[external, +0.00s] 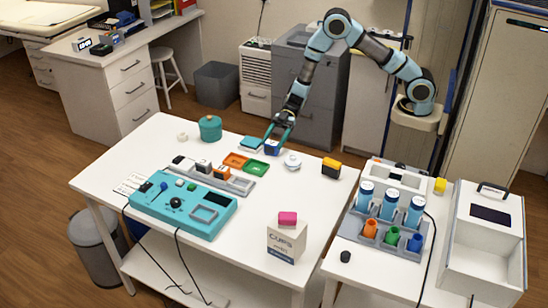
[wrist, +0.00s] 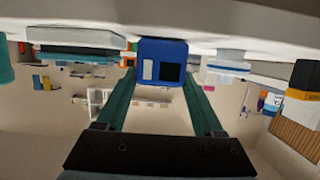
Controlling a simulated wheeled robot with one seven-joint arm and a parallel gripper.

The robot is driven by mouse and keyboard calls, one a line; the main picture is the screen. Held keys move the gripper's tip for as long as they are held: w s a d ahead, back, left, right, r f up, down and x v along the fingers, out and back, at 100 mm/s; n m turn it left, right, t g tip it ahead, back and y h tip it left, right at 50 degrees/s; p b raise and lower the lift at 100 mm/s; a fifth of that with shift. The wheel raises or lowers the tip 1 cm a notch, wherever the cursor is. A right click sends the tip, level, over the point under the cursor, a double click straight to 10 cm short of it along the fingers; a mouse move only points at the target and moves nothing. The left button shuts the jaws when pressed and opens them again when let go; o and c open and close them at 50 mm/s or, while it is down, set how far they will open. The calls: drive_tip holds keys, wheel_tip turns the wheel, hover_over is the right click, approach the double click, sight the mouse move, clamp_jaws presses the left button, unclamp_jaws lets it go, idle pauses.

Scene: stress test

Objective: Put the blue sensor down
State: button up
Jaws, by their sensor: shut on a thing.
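The blue sensor (external: 272,150) is a small blue block at the back of the white table, low at its surface. In the wrist view the sensor (wrist: 163,50) shows a white patch and a dark square on its face. My gripper (external: 276,141) reaches down from behind the table, its teal fingers on either side of the sensor. In the wrist view my gripper (wrist: 162,72) is shut on it. I cannot tell whether the sensor's underside touches the table.
A yellow-black block (external: 331,168) stands further right. The white table (external: 320,195) has bare room at front right.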

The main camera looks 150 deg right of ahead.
drive_tip(key=shift+f, duration=0.1)
drive_tip(key=o, duration=1.4)
drive_tip(key=shift+o, duration=0.2)
drive_tip(key=shift+r, duration=0.2)
drive_tip(key=b+v, duration=0.2)
drive_tip(key=v, duration=1)
